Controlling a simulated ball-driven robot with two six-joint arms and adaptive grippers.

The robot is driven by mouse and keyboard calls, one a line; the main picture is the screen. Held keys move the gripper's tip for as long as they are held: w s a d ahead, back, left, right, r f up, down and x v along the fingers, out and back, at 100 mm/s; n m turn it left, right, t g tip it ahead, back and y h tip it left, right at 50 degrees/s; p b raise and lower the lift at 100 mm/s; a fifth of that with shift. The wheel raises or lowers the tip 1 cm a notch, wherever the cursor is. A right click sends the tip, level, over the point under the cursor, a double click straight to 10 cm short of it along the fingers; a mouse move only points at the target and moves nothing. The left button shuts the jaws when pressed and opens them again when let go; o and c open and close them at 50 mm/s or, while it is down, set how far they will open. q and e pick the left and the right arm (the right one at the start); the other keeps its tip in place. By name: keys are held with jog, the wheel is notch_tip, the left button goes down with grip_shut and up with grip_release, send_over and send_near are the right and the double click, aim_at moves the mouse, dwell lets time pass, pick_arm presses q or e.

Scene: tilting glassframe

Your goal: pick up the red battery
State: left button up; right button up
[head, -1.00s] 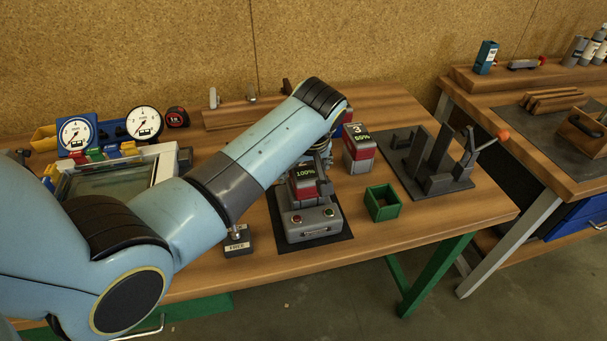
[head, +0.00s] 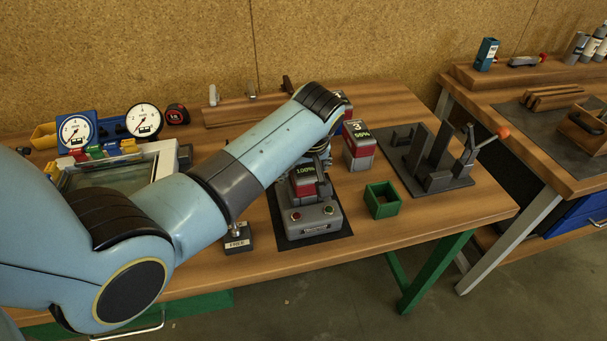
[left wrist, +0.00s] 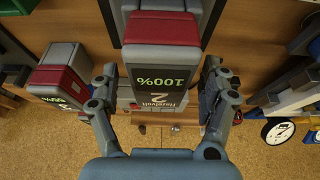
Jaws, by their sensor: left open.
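A red and grey battery (head: 303,188) showing 100% stands in the grey charger (head: 312,220) on a black mat. In the left wrist view the battery (left wrist: 162,32) is marked 2 and appears upside down. My left gripper (left wrist: 160,72) is open, with one finger on each side of this battery; I cannot tell whether they touch it. In the head view my left gripper (head: 321,160) is mostly hidden behind its own arm. My right gripper is not in view.
A green open box (head: 382,199) stands right of the charger. A grey fixture (head: 436,165) with an orange-knobbed lever is further right. Dial gauges (head: 76,131) and a tilted glass frame (head: 118,175) are at left.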

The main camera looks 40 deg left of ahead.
pick_arm(q)
jog(key=c, duration=1.4)
jog(key=shift+r, duration=0.1)
notch_tip(320, 180, up, 10)
jog(key=shift+r+b, duration=0.2)
jog(key=shift+b, duration=0.45)
jog(key=o, duration=0.6)
jog(key=c, duration=0.7)
jog(key=shift+r+p, duration=1.45)
jog(key=shift+r, duration=1.55)
